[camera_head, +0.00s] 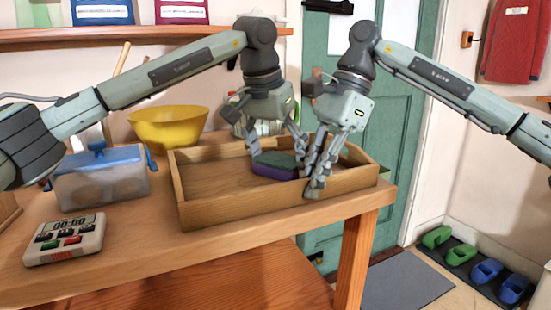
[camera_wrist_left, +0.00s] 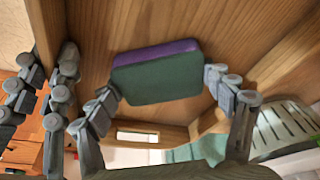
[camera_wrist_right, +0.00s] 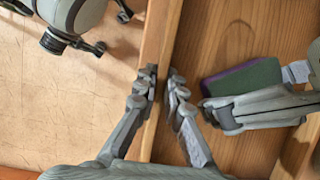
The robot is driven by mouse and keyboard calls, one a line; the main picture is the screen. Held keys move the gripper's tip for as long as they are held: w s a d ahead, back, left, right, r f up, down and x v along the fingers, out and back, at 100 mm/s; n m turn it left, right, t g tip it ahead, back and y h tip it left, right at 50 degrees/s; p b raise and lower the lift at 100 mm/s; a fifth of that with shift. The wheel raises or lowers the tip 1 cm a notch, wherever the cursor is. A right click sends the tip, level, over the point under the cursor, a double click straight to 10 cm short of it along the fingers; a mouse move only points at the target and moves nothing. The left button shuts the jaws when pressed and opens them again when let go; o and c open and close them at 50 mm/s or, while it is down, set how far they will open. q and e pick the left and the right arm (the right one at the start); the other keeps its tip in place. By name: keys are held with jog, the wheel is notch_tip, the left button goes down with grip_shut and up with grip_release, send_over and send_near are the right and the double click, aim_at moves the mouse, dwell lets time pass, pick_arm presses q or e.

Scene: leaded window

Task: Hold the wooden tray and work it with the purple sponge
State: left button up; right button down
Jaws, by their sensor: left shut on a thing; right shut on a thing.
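The wooden tray (camera_head: 225,209) stands on the table near its right end. The sponge (camera_head: 275,170), dark green above and purple below, is inside the tray at or just above its floor. My left gripper (camera_head: 276,165) is shut on the sponge from above; in the left wrist view the sponge (camera_wrist_left: 165,80) lies between its fingertips. My right gripper (camera_head: 318,185) is shut on the tray's front wall near the right corner. In the right wrist view its fingers (camera_wrist_right: 163,85) straddle that wall. A faint ring mark (camera_wrist_right: 237,35) shows on the tray floor there.
A yellow bowl (camera_head: 168,126) stands behind the tray. A lidded blue container (camera_head: 100,180) and a timer (camera_head: 64,240) are on the table to the left. The table's front edge runs close before the tray. A green door (camera_head: 385,130) is behind.

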aim_at(232, 181)
pick_arm(q)
jog(key=shift+s+a+f, duration=0.1)
jog(key=shift+s+a, duration=0.7)
jog(key=shift+a, duration=0.75)
jog(key=shift+s+a+r, duration=0.1)
jog(key=shift+s+a, duration=0.75)
jog(key=shift+a, duration=0.75)
jog(key=shift+s+a+f, duration=0.1)
jog(key=shift+s+a, duration=0.7)
jog(key=shift+a, duration=0.75)
pick_arm(e)
jog(key=shift+r, duration=0.1)
pick_arm(q)
jog(key=shift+d, duration=0.15)
jog(key=shift+w+d, duration=0.8)
jog(key=shift+d, duration=0.75)
jog(key=shift+w+d, duration=0.85)
jog(key=shift+d, duration=0.7)
jog(key=shift+w+d, duration=0.8)
jog(key=shift+d, duration=0.75)
jog(key=shift+a+r, duration=0.1)
jog(key=shift+r, duration=3)
